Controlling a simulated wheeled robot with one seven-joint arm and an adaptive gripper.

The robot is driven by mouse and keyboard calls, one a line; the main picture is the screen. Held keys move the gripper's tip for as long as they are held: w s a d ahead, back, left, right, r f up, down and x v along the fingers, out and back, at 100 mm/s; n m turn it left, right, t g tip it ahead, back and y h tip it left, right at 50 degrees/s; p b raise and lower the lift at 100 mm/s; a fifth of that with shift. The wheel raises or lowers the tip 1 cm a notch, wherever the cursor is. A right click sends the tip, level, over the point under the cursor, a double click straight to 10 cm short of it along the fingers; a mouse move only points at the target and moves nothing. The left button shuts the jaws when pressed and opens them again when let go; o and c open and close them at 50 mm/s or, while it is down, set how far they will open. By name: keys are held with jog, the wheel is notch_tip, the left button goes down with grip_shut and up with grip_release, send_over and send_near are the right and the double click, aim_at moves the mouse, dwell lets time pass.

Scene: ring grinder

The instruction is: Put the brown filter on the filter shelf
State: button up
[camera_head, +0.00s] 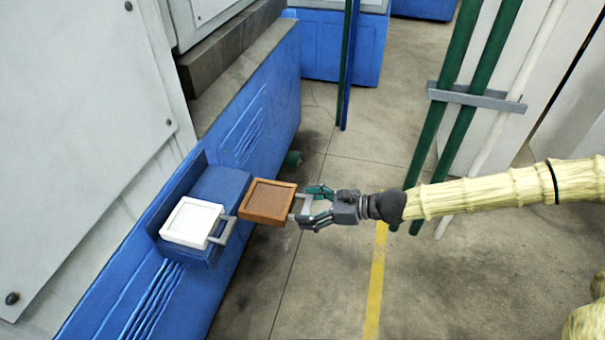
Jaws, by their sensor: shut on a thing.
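The brown filter (267,201) is a square framed block with a pale handle on its right side. My gripper (309,207) comes from the right and is shut on that handle. The filter is held out in front of the blue machine, with its left edge close to the blue shelf (225,187). I cannot tell whether it touches the shelf. A white filter (193,222) with a grey handle sits on the near part of this shelf. The far part of the shelf surface is bare.
The blue machine (263,95) with pale panels fills the left side. Green and white vertical pipes (456,105) on a bracket stand behind my arm at the right. The concrete floor with a yellow line (376,275) is clear below the gripper.

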jog(key=shift+w+a+r+b, duration=0.75)
jog(key=shift+w+r, duration=2.15)
jog(key=shift+r, duration=0.55)
jog(key=b, duration=0.5)
send_near(258, 181)
jog(key=shift+x, duration=2.2)
jog(key=b+x, duration=0.1)
jog(key=x, duration=0.7)
jog(key=shift+a+r, duration=0.15)
jog(key=shift+b, duration=0.3)
jog(key=shift+f, duration=0.25)
jog(key=shift+f+b, duration=0.5)
jog(key=shift+f, duration=0.55)
